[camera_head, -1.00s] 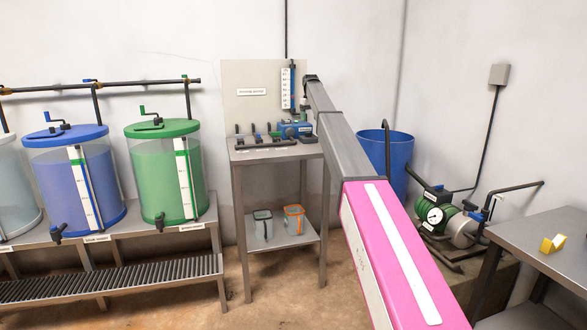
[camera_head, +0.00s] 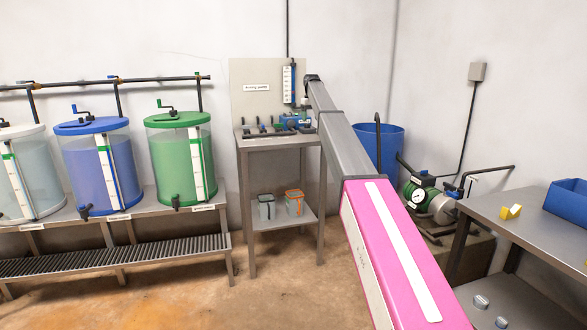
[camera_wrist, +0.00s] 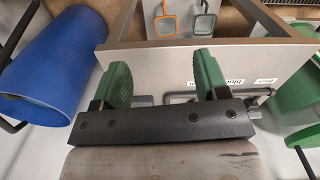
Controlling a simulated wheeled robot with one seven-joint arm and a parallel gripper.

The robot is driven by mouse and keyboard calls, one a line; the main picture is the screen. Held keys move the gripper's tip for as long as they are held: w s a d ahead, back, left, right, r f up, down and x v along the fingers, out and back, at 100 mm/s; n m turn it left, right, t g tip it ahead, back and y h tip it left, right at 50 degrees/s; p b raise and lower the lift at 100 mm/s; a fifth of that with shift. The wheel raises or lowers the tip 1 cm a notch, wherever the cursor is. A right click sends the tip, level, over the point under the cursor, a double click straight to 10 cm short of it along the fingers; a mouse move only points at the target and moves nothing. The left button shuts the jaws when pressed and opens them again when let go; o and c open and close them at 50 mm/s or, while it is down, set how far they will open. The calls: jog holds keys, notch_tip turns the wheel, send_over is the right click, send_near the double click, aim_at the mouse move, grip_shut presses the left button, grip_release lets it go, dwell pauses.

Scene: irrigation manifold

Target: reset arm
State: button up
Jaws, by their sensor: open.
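My pink and grey arm (camera_head: 395,245) reaches from the lower right up toward the metal stand in the head view. My gripper (camera_wrist: 160,72) shows in the wrist view with its two green fingers spread wide and nothing between them. Beyond the fingers in that view are the edge of the metal stand (camera_wrist: 205,62) and two small containers, one orange-rimmed (camera_wrist: 166,20) and one grey-rimmed (camera_wrist: 203,20). In the head view the fingers are too small to make out, near the top of the stand (camera_head: 252,143).
A blue tank (camera_head: 100,165) and a green tank (camera_head: 182,155) stand on a bench at left. A blue barrel (camera_head: 390,150) and a pump (camera_head: 422,197) are right of the arm. A metal table (camera_head: 530,225) at right holds a yellow piece (camera_head: 511,212) and a blue bin (camera_head: 568,202).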

jog(key=s+d+f+m, duration=0.1)
jog(key=s+d+f, duration=0.2)
jog(key=s+f, duration=1.1)
jog(key=s+d+f+m, duration=0.1)
jog(key=s+d+f, duration=0.2)
jog(key=s+f, duration=1.2)
jog(key=s+d+f+m, duration=0.1)
jog(key=s+f, duration=0.5)
jog(key=s, duration=0.6)
jog(key=s+d+f, duration=0.1)
jog(key=s+f, duration=0.6)
jog(key=s, duration=0.5)
jog(key=s+d+f+m, duration=0.1)
jog(key=s+f, duration=0.5)
jog(key=s, duration=0.7)
jog(key=shift+d+f+m, duration=0.2)
jog(key=shift+d+m, duration=0.1)
jog(key=shift+d, duration=0.25)
